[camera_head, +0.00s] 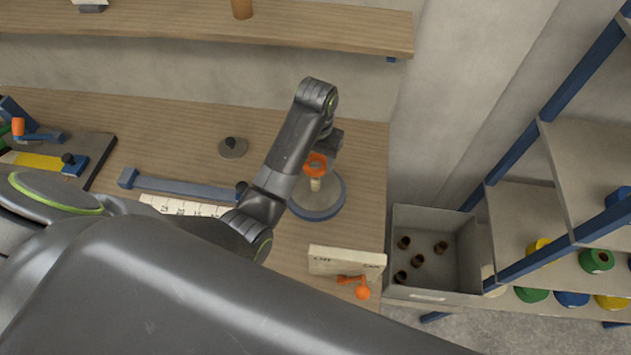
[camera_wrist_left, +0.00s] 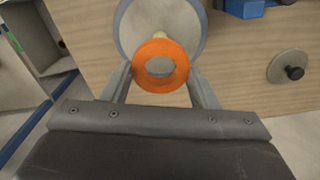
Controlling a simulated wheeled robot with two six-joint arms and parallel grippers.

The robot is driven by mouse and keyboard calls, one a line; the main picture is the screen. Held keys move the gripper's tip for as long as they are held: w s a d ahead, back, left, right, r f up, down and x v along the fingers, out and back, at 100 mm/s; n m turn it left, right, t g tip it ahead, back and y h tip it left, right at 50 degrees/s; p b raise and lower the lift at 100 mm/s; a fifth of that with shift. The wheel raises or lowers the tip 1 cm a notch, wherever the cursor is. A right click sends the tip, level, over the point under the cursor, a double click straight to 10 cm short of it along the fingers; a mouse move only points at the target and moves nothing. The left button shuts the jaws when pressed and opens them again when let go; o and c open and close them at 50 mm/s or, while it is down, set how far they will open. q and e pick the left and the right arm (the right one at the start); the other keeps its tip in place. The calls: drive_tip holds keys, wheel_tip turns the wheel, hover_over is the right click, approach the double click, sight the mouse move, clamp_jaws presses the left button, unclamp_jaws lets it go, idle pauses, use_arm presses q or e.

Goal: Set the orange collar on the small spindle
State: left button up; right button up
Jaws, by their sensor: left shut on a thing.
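The orange collar (camera_head: 316,159) is a ring held in my left gripper (camera_head: 322,153). In the left wrist view the collar (camera_wrist_left: 160,86) sits between the two fingertips, its hole facing the camera. A pale upright post (camera_head: 315,185), which looks like the small spindle, stands on a round grey base with a blue rim (camera_head: 327,204). In the head view the collar overlaps the top of this post; I cannot tell whether it is around it or above it. In the wrist view a bit of the post (camera_wrist_left: 159,35) shows just beyond the ring. My right gripper is out of view.
A grey disc with a black knob (camera_head: 233,149) lies left of the gripper. A blue bar (camera_head: 185,187) and ruler (camera_head: 180,206) lie nearby. A cream block (camera_head: 345,263) and orange part (camera_head: 361,292) are in front. A grey bin (camera_head: 455,235) stands right of the table edge.

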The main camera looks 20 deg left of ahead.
sight(316, 180)
use_arm(q)
wheel_tip(316, 180, down, 5)
drive_tip(key=shift+f, duration=0.1)
drive_tip(key=shift+f+p, duration=0.65)
drive_tip(key=shift+f, duration=1.55)
drive_tip(key=o, duration=0.9)
drive_tip(key=shift+f, duration=0.15)
drive_tip(key=shift+o, duration=0.2)
